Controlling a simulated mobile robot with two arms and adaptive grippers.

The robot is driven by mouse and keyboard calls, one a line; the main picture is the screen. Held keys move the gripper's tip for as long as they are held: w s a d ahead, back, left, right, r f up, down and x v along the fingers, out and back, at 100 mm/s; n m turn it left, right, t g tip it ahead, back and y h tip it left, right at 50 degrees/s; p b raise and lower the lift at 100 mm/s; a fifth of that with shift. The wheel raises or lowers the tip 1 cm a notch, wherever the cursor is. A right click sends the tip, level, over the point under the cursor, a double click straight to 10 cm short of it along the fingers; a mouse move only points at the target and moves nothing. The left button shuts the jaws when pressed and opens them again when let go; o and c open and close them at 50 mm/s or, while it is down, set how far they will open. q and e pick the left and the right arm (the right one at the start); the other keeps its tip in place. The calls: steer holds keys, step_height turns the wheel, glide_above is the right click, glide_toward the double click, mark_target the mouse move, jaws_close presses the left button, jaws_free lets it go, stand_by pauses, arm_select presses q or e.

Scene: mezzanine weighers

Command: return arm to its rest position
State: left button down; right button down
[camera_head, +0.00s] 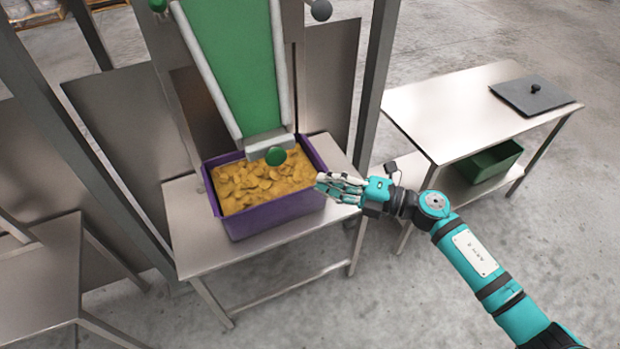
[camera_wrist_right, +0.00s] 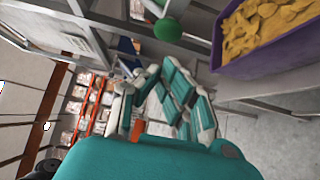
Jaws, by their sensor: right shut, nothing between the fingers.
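My right arm (camera_head: 470,256) reaches in from the lower right in the head view. My right gripper (camera_head: 335,187) is beside the right side of a purple crate, in front of it in the picture. The gripper is shut and holds nothing. In the right wrist view its fingers (camera_wrist_right: 165,105) show below a green knob, with the purple crate at the upper right. I cannot tell whether the fingers touch the crate. My left gripper is not in view.
A steel table (camera_head: 450,110) with a grey lid (camera_head: 532,95) and a green crate (camera_head: 490,163) below stands right.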

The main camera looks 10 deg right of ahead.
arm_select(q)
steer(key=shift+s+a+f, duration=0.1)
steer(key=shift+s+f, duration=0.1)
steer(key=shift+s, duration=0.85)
